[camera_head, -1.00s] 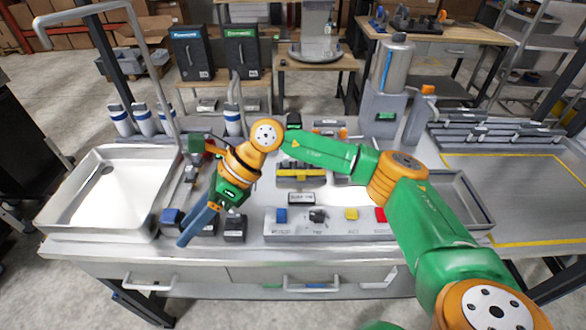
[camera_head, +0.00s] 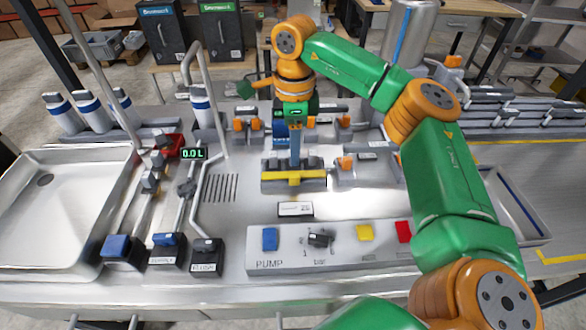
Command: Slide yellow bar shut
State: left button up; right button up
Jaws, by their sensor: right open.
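The yellow bar (camera_head: 294,179) lies across the front of a dark grey block (camera_head: 272,165) on the steel worktop, left of my right arm. My right gripper (camera_head: 295,161) points down, with its blue-grey fingers over the middle of the block, just behind the yellow bar as seen from here. The gripper is open and seen edge-on. I cannot tell whether its tips touch the block or bar. My left gripper is not in view.
A control panel (camera_head: 340,262) with blue, yellow and red buttons stands in front. Blue-topped switches (camera_head: 122,247), pipes and a sink (camera_head: 60,170) lie left. Orange-clipped fittings stand behind the block. A metal tray (camera_head: 515,205) is at right, partly behind my arm.

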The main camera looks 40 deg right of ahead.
aim_at(294, 175)
jog(key=shift+s+a+f, duration=0.15)
jog(key=shift+s+f, duration=0.1)
jog(key=shift+f, duration=0.1)
notch_tip(294, 175, down, 6)
jog(key=shift+s+r+p, duration=0.1)
jog(key=shift+r+p, duration=0.15)
jog(key=shift+p, duration=0.7)
jog(key=shift+f, duration=0.4)
jog(key=shift+c, duration=1.1)
grip_shut()
